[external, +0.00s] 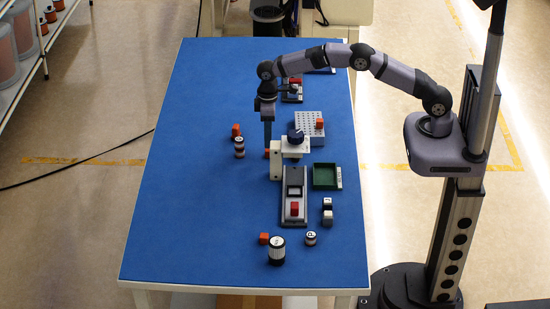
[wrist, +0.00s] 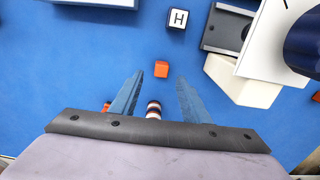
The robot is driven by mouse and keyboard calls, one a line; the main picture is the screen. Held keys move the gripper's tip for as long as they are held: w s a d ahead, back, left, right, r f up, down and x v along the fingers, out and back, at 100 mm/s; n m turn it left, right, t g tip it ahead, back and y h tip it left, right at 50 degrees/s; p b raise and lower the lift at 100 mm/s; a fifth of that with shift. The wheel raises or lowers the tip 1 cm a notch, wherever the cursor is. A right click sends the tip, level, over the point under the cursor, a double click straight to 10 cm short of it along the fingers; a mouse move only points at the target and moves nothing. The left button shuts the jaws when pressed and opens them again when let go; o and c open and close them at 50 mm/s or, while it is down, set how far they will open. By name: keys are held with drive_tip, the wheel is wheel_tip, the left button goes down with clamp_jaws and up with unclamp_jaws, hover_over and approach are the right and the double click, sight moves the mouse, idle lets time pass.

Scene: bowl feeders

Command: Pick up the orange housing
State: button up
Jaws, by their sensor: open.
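Several small orange blocks are in view, and I cannot tell by look alone which one is the housing. One orange block (wrist: 162,69) lies on the blue table just beyond and between my fingertips in the wrist view; in the external view it (external: 267,153) shows partly, just below the fingers. My gripper (external: 268,146) points down over the table, open and empty, and its spread fingers show in the wrist view (wrist: 159,77). Another orange block (external: 236,130) stands to the left beside striped cylinders (external: 239,147). The height gap to the block is unclear.
A white fixture with a dark knob (external: 295,138) stands close to the right of my gripper. A block marked H (wrist: 177,18) lies beyond the orange block. A perforated grey block (external: 312,118), green tray (external: 326,177) and grey fixture (external: 294,190) stand right. The table's left side is clear.

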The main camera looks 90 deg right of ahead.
drive_tip(key=shift+s+a+f+p, duration=0.1)
drive_tip(key=shift+f+p, duration=0.45)
drive_tip(key=shift+f, duration=0.85)
drive_tip(key=shift+a+f+p, duration=0.1)
drive_tip(key=shift+f+p, duration=0.4)
drive_tip(key=shift+f, duration=0.9)
clamp_jaws()
